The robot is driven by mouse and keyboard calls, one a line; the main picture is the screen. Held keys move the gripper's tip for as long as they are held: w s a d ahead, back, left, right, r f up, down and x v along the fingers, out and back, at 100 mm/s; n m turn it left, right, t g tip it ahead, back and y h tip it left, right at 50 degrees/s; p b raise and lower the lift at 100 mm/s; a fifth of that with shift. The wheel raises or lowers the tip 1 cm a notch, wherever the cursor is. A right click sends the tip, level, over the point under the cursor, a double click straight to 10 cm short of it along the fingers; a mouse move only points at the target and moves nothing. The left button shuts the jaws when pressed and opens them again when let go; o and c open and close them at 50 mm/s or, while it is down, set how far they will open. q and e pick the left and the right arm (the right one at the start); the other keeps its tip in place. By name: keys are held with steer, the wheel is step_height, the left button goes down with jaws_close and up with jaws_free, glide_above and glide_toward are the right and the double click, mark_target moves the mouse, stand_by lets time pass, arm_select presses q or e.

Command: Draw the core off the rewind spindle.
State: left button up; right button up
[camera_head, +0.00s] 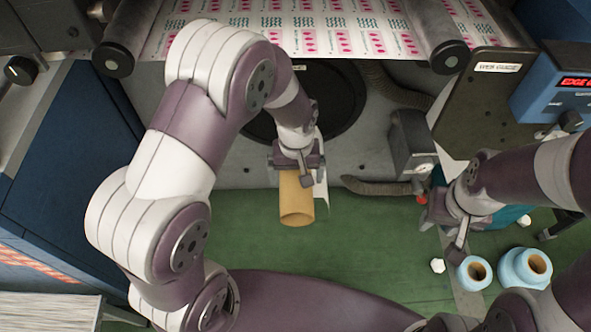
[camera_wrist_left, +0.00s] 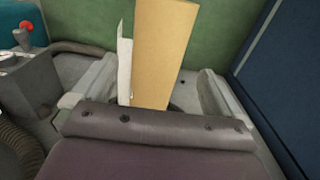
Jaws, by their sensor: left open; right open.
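The core (camera_head: 296,202) is a tan cardboard tube with its open end toward the floor side in the head view. My left gripper (camera_head: 294,172) is at its upper end, and the spindle there is hidden behind the gripper. In the left wrist view the core (camera_wrist_left: 164,45) stands between the two open fingers of my left gripper (camera_wrist_left: 158,72), with a gap on each side. A thin white strip (camera_wrist_left: 125,65) lies beside the core, inside the left finger. My right gripper (camera_head: 458,246) is open and empty near a blue roll.
Blue rolls (camera_head: 474,273) (camera_head: 526,267) stand at lower right. A grey box with a gauge (camera_head: 413,150) and hoses are right of the core. A dark round disc (camera_head: 340,105) is behind my left wrist. A printed web (camera_head: 300,25) runs above. Green floor (camera_head: 370,250) is open below.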

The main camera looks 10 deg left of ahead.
mark_target(296, 188)
arm_select(q)
step_height(296, 188, down, 5)
steer(key=b, duration=0.3)
steer(key=shift+r+b, duration=0.1)
steer(key=shift+b, duration=0.2)
step_height(296, 188, down, 4)
steer(key=shift+r+b, duration=0.15)
steer(key=shift+b, duration=0.55)
steer(key=shift+f, duration=0.6)
steer(key=c, duration=1)
steer(key=shift+r, duration=0.1)
steer(key=shift+c, duration=0.2)
steer(key=shift+r, duration=0.1)
